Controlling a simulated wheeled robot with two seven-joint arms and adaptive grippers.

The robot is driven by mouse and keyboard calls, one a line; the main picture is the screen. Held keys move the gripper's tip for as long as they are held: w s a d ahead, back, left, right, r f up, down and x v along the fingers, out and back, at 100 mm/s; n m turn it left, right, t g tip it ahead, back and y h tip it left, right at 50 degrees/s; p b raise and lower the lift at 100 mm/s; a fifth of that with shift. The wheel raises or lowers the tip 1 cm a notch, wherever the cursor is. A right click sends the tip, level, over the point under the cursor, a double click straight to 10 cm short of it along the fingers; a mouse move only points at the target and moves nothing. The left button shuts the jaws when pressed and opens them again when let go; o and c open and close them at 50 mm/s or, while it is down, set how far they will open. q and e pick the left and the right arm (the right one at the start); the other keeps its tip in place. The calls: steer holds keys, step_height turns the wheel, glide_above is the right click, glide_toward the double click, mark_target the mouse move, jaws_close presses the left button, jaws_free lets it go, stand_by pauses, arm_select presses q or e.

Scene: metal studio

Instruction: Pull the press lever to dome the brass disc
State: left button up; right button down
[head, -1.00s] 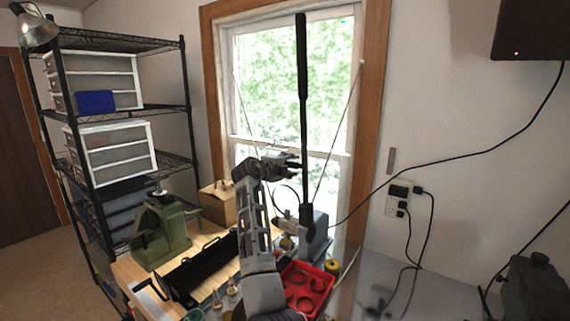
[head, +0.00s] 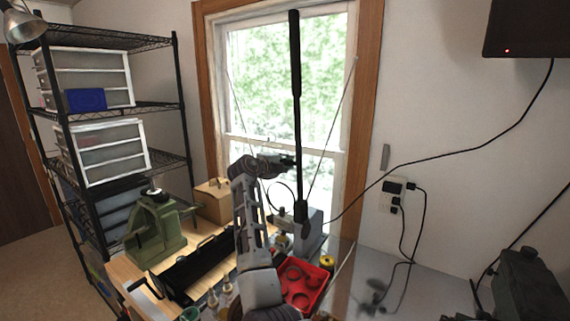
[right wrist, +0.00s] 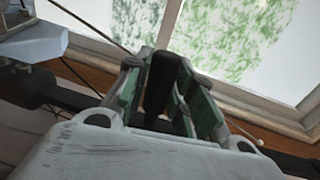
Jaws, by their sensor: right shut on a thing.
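The press lever (head: 297,120) is a long black bar standing almost upright in front of the window. Its lower end meets the grey press (head: 309,236) at the back of the bench. My right gripper (head: 290,163) is at the lever's middle. In the right wrist view the gripper (right wrist: 168,88) has its green-padded fingers on both sides of the black lever (right wrist: 159,80), shut on it. The brass disc cannot be made out; my right arm hides part of the press front. My left gripper is not in view.
A red tray (head: 322,279) with round recesses lies right of my arm. A black rack (head: 196,266), a green vise (head: 155,232) and a cardboard box (head: 212,203) stand to the left. Small bottles (head: 213,300) stand near the front. A window fills the back.

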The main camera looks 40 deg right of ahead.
steer(key=a+b, duration=0.2)
steer(key=s+a+b, duration=0.1)
steer(key=a, duration=0.1)
steer(key=shift+s+f, duration=0.1)
steer(key=shift+f, duration=0.2)
stand_by(0.5)
steer(key=a+b, duration=0.2)
steer(key=s+a+f+b, duration=0.1)
steer(key=a, duration=0.1)
stand_by(0.5)
steer(key=shift+s+f, duration=0.1)
